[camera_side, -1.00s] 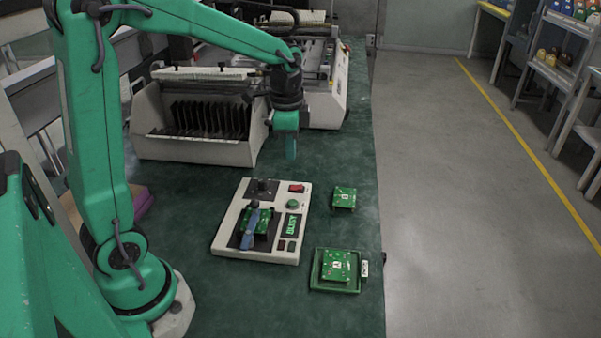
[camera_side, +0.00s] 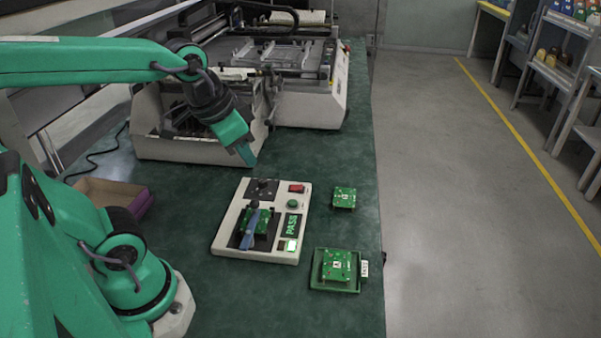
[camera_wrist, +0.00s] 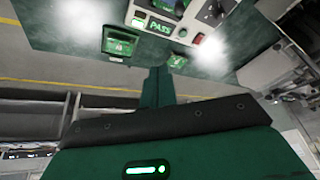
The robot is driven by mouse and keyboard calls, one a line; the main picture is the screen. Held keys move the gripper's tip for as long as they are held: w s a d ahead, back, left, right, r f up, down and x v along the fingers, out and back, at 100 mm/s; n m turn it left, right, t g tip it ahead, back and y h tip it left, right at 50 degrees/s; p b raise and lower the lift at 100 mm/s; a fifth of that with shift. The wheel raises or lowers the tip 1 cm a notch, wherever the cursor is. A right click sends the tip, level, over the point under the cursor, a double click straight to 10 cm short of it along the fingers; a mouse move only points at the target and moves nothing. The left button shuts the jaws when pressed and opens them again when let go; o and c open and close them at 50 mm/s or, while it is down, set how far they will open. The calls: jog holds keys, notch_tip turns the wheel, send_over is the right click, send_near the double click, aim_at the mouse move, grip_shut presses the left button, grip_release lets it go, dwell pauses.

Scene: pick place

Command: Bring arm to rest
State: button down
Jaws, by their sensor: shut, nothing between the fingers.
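My gripper (camera_side: 247,156) is shut and empty. In the side view it hangs tilted above the bench, beside the front right of the white rack box and behind the tester. In the wrist view the shut gripper (camera_wrist: 157,75) points up the picture, with the bench edge and boards beyond it. The arm is folded back, with its forearm nearly level at the upper left.
A white tester (camera_side: 228,235) holds a green board (camera_side: 263,222) under a blue clamp; its screen reads PASS. One board (camera_side: 344,197) lies on the bench; another (camera_side: 337,265) sits in a green tray (camera_side: 318,286). The white rack box (camera_side: 190,150) and an open bin (camera_side: 100,192) stand nearby.

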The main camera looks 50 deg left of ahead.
jog(key=shift+s+d+f+n+t, duration=0.15)
jog(key=shift+s+n, duration=0.1)
jog(key=shift+s, duration=0.25)
jog(key=shift+s+d+n+t, duration=0.1)
jog(key=shift+s+n+t, duration=0.15)
jog(key=shift+s, duration=0.2)
jog(key=shift+s+d+f+n+t, duration=0.1)
jog(key=shift+s+n, duration=0.2)
jog(key=shift+s, duration=0.2)
dwell(0.8)
